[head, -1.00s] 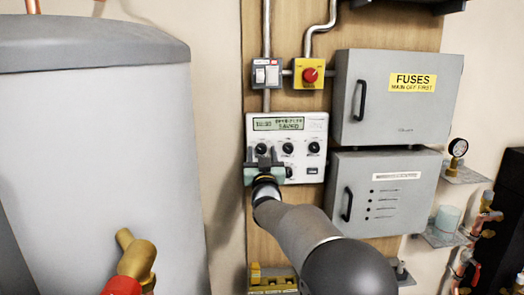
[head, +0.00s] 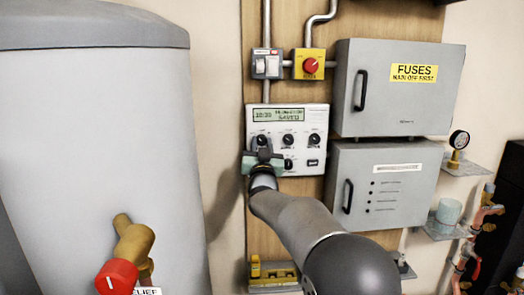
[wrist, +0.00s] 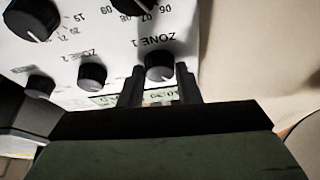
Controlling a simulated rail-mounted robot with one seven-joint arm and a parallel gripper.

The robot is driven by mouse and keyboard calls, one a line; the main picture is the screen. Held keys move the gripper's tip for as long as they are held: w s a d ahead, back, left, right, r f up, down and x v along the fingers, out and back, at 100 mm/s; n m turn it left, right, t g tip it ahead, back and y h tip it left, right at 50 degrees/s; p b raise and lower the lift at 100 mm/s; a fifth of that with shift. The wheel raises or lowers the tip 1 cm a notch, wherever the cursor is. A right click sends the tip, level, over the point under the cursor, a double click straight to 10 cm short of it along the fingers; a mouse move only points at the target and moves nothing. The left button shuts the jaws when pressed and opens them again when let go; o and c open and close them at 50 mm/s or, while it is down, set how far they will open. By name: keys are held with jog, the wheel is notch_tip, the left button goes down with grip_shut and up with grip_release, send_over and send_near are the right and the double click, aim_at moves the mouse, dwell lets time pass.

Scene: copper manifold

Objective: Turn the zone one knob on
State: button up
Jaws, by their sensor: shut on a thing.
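The zone one knob (wrist: 159,67) is a small black round knob beside the printed "ZONE 1" label, which appears upside down in the wrist view. My gripper (wrist: 158,80) is shut on it, with one dark finger on each side. In the head view the knob (head: 262,141) is the leftmost of the upper row on the white control panel (head: 321,121), and my gripper (head: 264,150) sits against it from below. The fingertips' contact is partly hidden. The knob's pointer cannot be read clearly.
The zone two knob (wrist: 92,75) is close beside the fingers. A lit display (head: 279,115) tops the panel. Above are a white switch (head: 267,65) and a yellow box with a red knob (head: 310,66). Grey fuse cabinets (head: 386,120) stand right, a large grey tank (head: 95,120) left.

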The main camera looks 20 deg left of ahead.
jog(key=m+h+b, duration=0.2)
jog(key=m, duration=0.1)
jog(key=shift+f+m, duration=0.15)
jog(key=shift+m, duration=0.25)
jog(key=m+h, duration=0.1)
jog(key=m, duration=0.1)
jog(key=m+h, duration=0.1)
jog(key=m, duration=0.1)
jog(key=m+h, duration=0.1)
jog(key=m, duration=0.1)
jog(key=shift+a+r, duration=0.15)
jog(key=shift+r, duration=0.1)
jog(key=m+h, duration=0.1)
jog(key=m, duration=0.1)
jog(key=m+g+h+p, duration=0.1)
jog(key=m, duration=0.2)
jog(key=shift+r+m, duration=0.2)
jog(key=shift+m, duration=0.1)
jog(key=m+g+p, duration=0.1)
jog(key=m, duration=0.1)
jog(key=m+p, duration=0.1)
jog(key=m, duration=0.1)
jog(key=shift+m+g+h+p, duration=0.3)
jog(key=shift+m+g+h, duration=0.1)
jog(key=shift+s, duration=0.1)
jog(key=o, duration=1)
jog(key=shift+r, duration=0.1)
